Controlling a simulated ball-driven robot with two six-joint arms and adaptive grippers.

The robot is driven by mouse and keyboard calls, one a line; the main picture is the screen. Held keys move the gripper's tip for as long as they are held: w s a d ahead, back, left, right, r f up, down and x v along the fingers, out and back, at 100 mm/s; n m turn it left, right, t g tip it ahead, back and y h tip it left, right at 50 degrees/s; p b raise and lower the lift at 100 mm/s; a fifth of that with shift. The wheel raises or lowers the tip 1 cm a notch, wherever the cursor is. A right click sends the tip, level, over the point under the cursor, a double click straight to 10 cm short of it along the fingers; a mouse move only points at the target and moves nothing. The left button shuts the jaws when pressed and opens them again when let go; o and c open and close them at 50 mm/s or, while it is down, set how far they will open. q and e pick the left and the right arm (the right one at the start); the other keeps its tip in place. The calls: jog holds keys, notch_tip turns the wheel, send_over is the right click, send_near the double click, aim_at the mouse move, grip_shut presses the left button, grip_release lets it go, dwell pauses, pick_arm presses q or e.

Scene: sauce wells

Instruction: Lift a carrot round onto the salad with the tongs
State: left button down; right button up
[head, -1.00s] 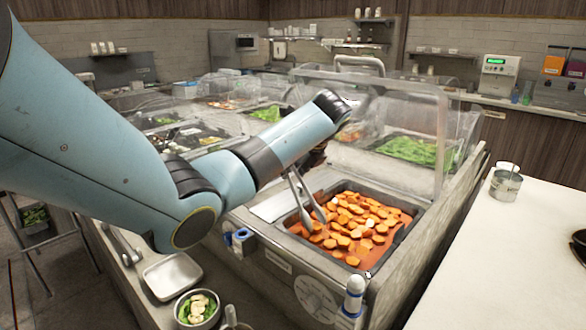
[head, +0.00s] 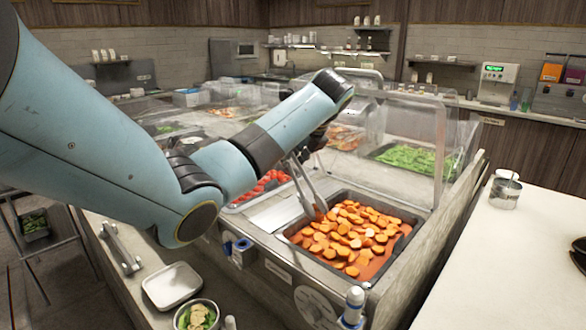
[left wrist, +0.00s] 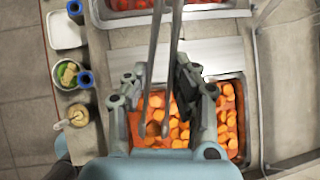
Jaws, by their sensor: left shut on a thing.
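My left gripper (head: 316,142) is shut on the metal tongs (head: 301,178), whose arms slant down over the near carrot pan. Its fingers also show around the tongs in the left wrist view (left wrist: 160,90). The carrot rounds (head: 352,238) lie in orange sauce in a dark-rimmed pan. The tong tips are just above the pan's far left part, with something orange-brown at them; I cannot tell if a round is gripped. The salad (head: 198,316), green leaves with pale slices in a small round bowl, stands on the front ledge; it also shows in the left wrist view (left wrist: 68,74).
An empty metal tray (head: 171,286) lies beside the bowl. A blue-collared holder (head: 242,247) and a white-capped bottle (head: 354,303) stand along the counter front. A clear guard (head: 395,150) rises behind the carrot pan. Red food (head: 262,187) fills a pan farther back.

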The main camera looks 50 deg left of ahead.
pick_arm(q)
jog(key=shift+r, duration=3)
